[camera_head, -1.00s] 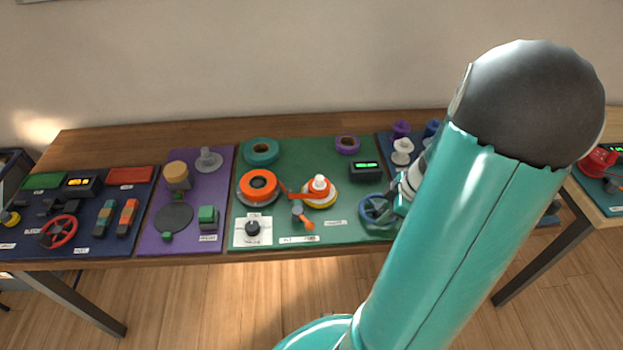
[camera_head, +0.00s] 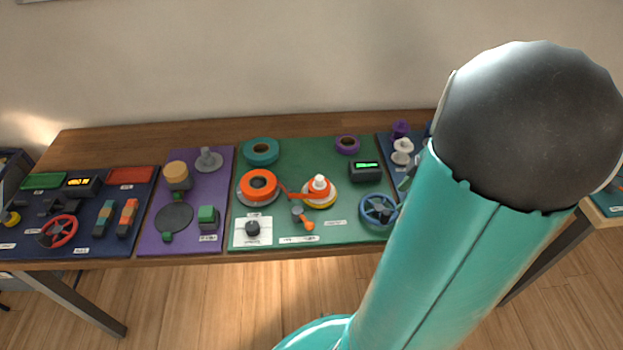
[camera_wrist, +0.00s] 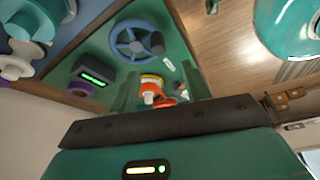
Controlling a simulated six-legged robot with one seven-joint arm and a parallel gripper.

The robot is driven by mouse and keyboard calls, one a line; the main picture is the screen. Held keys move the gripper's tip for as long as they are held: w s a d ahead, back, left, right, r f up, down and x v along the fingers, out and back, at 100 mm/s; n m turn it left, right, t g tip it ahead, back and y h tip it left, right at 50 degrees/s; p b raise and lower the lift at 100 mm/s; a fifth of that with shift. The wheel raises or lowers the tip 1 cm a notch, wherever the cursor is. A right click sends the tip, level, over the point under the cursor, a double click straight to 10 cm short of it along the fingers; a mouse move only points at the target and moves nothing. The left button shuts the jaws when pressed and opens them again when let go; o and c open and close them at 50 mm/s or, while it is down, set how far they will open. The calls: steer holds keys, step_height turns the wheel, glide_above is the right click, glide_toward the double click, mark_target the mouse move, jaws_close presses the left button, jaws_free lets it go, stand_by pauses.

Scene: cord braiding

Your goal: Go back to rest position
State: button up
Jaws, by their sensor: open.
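My gripper (camera_wrist: 161,86) shows in the wrist view with its two teal fingers apart and nothing between them. It hangs over the green board (camera_head: 285,165), clear of the parts. Beyond the fingers is the white-topped spool (camera_head: 320,188) with orange cord, also in the wrist view (camera_wrist: 150,92). The orange cord runs to the orange ring (camera_head: 258,184). A blue handwheel (camera_head: 379,209) is on the board's right, also in the wrist view (camera_wrist: 136,42). In the head view my teal arm hides most of my gripper.
The wooden table (camera_head: 110,139) also bears a purple board (camera_head: 152,239) and a dark blue board (camera_head: 20,247) on the left. A display box (camera_head: 365,171) and several spools stand at the right. The floor (camera_head: 215,300) in front is clear.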

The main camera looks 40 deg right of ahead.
steer(key=v, duration=0.4)
steer(key=shift+r, duration=0.3)
steer(key=w+a+r+m+g+h, duration=0.1)
steer(key=w+a+r+m, duration=0.15)
steer(key=w+a, duration=0.4)
steer(key=a+r+m+t+h, duration=0.1)
steer(key=a+r+m, duration=0.1)
steer(key=a, duration=1.1)
steer(key=a+r+m+t, duration=0.2)
steer(key=a+r, duration=0.3)
steer(key=a, duration=0.9)
steer(key=shift+s+m+h, duration=0.35)
steer(key=shift+m+h, duration=0.05)
steer(key=shift+m, duration=0.45)
steer(key=shift+r, duration=0.15)
